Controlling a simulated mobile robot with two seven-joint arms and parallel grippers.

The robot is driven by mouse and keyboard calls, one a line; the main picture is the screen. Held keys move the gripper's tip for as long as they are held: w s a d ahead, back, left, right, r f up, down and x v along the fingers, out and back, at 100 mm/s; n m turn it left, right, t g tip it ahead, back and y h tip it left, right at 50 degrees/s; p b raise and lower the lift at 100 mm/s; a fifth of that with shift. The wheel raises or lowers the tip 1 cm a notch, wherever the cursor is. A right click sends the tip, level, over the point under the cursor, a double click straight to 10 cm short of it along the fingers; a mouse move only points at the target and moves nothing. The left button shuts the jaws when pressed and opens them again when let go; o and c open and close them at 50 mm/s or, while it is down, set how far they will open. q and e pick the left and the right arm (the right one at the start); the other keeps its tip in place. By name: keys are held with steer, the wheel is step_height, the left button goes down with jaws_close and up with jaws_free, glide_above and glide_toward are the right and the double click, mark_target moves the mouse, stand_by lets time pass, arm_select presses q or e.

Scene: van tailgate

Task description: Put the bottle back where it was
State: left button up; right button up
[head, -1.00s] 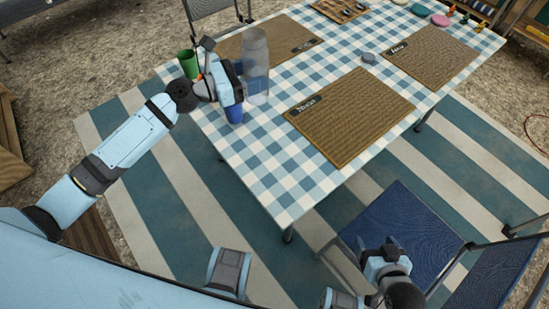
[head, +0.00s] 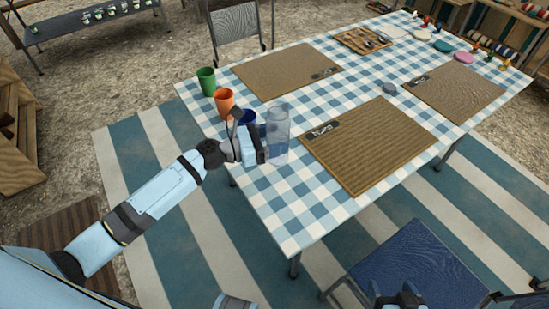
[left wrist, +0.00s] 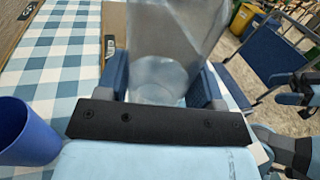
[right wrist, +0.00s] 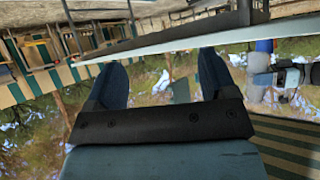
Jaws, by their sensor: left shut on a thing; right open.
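The clear bottle (head: 278,125) stands about upright over the checked table's near left part, left of the nearest woven mat. My left gripper (head: 264,144) is shut on it from the left. In the left wrist view the bottle (left wrist: 172,50) is between the two blue fingers. I cannot tell whether its base touches the cloth. A blue cup (head: 248,118) is just behind the gripper, partly hidden; it also shows in the left wrist view (left wrist: 26,135). My right gripper (head: 402,298) is low by the blue chair; the right wrist view shows its fingers (right wrist: 162,78) apart and empty.
An orange cup (head: 225,101) and a green cup (head: 207,80) stand along the table's left edge. A woven mat (head: 370,148) lies right of the bottle, another mat (head: 285,72) behind it. A blue chair (head: 425,265) stands at the front. Bare checked cloth (head: 300,190) lies in front.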

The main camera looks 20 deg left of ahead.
arm_select(q)
steer(key=shift+f, duration=0.7)
steer(key=shift+f+b, duration=0.75)
steer(key=shift+f, duration=1.35)
arm_select(e)
steer(key=shift+f, duration=0.4)
arm_select(q)
steer(key=shift+f, duration=0.2)
steer(key=o, duration=1.1)
steer(key=shift+o, duration=0.2)
arm_select(e)
steer(key=shift+a, duration=0.1)
arm_select(q)
steer(key=shift+r, duration=0.2)
arm_select(e)
steer(key=shift+r, duration=0.15)
arm_select(q)
steer(key=shift+s+a, duration=0.1)
steer(key=shift+a, duration=0.05)
steer(key=v, duration=1.1)
steer(key=shift+s+a, duration=0.2)
